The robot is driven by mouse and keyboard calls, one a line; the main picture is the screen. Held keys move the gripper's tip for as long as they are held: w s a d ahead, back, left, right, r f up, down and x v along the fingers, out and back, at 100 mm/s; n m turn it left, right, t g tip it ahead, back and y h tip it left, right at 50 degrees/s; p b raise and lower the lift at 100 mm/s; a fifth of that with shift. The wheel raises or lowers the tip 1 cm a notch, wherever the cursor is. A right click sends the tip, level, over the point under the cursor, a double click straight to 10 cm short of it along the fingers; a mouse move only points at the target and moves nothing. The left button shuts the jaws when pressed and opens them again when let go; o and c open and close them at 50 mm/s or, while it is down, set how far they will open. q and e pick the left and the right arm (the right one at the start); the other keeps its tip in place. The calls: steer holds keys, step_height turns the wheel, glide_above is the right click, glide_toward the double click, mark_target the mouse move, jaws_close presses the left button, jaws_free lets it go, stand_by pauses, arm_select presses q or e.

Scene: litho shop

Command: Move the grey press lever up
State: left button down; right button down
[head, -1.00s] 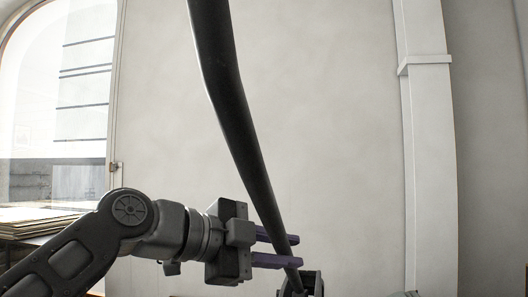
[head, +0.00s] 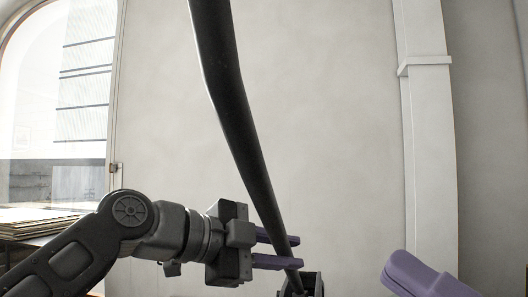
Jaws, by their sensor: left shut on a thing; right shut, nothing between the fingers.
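The dark grey press lever (head: 235,105) is a long, slightly bent bar. It runs from the top edge of the head view down and right to a dark bracket (head: 313,285) at the bottom. My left gripper (head: 288,251) comes in from the left and is shut on the lever near its lower end, its purple fingers at the bar just above the bracket. My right gripper (head: 396,271) shows only as purple fingers at the bottom right. It is shut and empty, apart from the lever. The lever's top end is out of view.
A pale wall (head: 320,120) stands behind the lever. A white pillar (head: 428,150) is at the right. A stack of flat sheets (head: 35,218) lies at the far left below an arched window (head: 60,90). The space between lever and pillar looks clear.

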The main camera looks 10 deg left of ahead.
steer(key=s+a+r+n+g+y, duration=0.1)
steer(key=s+n+g, duration=0.2)
steer(key=s+n, duration=0.4)
steer(key=s, duration=0.3)
steer(key=shift+s+a+r+n+g, duration=0.15)
steer(key=shift+a+r+n+g, duration=0.2)
steer(key=shift+a+n+g, duration=0.05)
steer(key=w+a+r, duration=0.5)
steer(key=a+r, duration=0.2)
steer(key=a, duration=0.2)
steer(key=shift+w+r, duration=0.3)
steer(key=shift+r, duration=0.1)
